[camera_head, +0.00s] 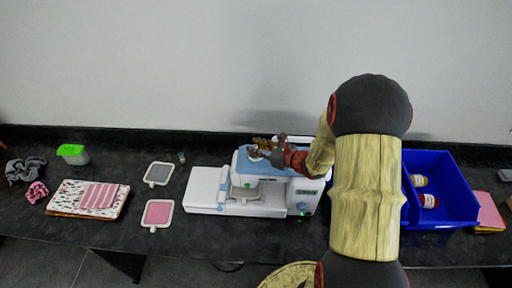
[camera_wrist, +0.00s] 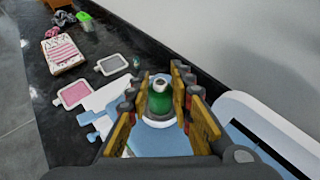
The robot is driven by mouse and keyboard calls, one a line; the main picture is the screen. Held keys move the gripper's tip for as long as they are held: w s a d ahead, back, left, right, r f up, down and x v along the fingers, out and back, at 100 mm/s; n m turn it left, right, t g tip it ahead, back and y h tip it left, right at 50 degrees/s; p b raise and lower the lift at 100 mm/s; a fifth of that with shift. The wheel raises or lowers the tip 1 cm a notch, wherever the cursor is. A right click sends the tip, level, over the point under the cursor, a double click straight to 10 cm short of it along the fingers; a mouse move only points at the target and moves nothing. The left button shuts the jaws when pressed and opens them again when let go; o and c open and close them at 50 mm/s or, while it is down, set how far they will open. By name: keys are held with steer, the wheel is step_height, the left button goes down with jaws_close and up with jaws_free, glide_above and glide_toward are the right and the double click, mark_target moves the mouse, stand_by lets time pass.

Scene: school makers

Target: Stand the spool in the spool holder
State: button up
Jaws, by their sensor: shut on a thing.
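My gripper (camera_wrist: 161,90) is shut on the green spool (camera_wrist: 159,103), which stands roughly upright between the fingers with its pale top and dark hole showing. In the head view my gripper (camera_head: 268,154) is over the blue top of the white sewing machine (camera_head: 205,188). In the wrist view a white round rim (camera_wrist: 158,123), perhaps the spool holder, shows just below the spool against the blue top (camera_wrist: 165,143). I cannot tell whether the spool touches it. In the head view the spool is mostly hidden by the gripper.
Left of the machine lie a grey-filled frame (camera_head: 158,174), a pink-filled frame (camera_head: 157,213), a small spool-like item (camera_head: 182,157) and folded fabric (camera_head: 70,199). A blue bin (camera_head: 455,183) with bottles stands right. The wall is close behind the black table (camera_head: 120,170).

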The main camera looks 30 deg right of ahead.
steer(key=o, duration=1)
steer(key=shift+r, duration=0.1)
